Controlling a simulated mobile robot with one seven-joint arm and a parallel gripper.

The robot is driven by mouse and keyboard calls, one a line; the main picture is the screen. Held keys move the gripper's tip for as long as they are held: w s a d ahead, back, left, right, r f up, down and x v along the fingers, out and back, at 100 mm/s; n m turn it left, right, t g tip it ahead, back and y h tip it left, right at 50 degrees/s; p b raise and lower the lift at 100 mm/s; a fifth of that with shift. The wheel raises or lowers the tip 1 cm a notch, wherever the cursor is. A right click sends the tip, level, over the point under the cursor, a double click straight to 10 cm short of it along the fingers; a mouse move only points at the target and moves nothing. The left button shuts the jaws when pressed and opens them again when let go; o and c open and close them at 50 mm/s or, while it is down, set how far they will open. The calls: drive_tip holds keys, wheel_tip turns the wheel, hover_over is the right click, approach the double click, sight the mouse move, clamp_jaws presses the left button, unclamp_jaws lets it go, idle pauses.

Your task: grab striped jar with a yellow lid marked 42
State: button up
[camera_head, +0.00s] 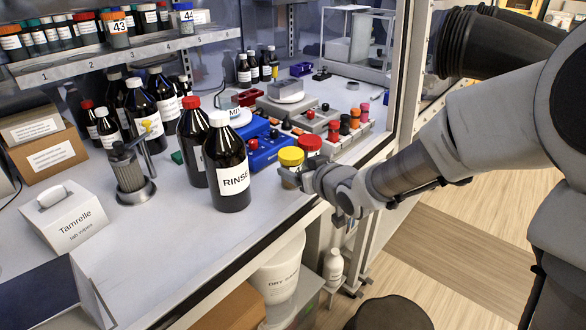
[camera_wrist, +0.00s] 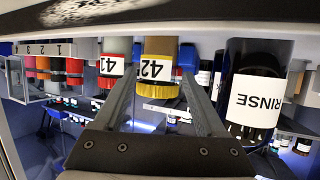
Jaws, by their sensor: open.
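The jar with a yellow lid (camera_head: 291,157) stands at the front edge of the bench, right of the RINSE bottle. In the wrist view, upside down, its white label reads 42 (camera_wrist: 152,69); stripes are too small to make out. My gripper (camera_head: 306,180) is at the jar's right side in the head view. In the wrist view my gripper (camera_wrist: 158,75) is open, with one finger on each side of the jar's outline. I cannot tell whether the fingers touch it or how far they reach around it.
A red-lidded jar marked 41 (camera_wrist: 107,66) stands close beside it. The tall dark RINSE bottle (camera_head: 228,165) is on the other side. A blue device (camera_head: 264,150) sits behind. A shelf (camera_head: 120,52) holds jars marked 43 and 44. The bench front edge is near my gripper.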

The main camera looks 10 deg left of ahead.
sight(296, 170)
drive_tip(key=x, duration=0.2)
drive_tip(key=b+x, duration=0.1)
drive_tip(key=x, duration=0.1)
drive_tip(key=shift+s+d+f, duration=0.15)
drive_tip(key=shift+d+f, duration=0.05)
drive_tip(key=shift+f, duration=0.15)
drive_tip(key=shift+w+a+f, duration=0.1)
drive_tip(key=shift+w+a, duration=0.15)
drive_tip(key=shift+w, duration=0.1)
drive_tip(key=c, duration=1.1)
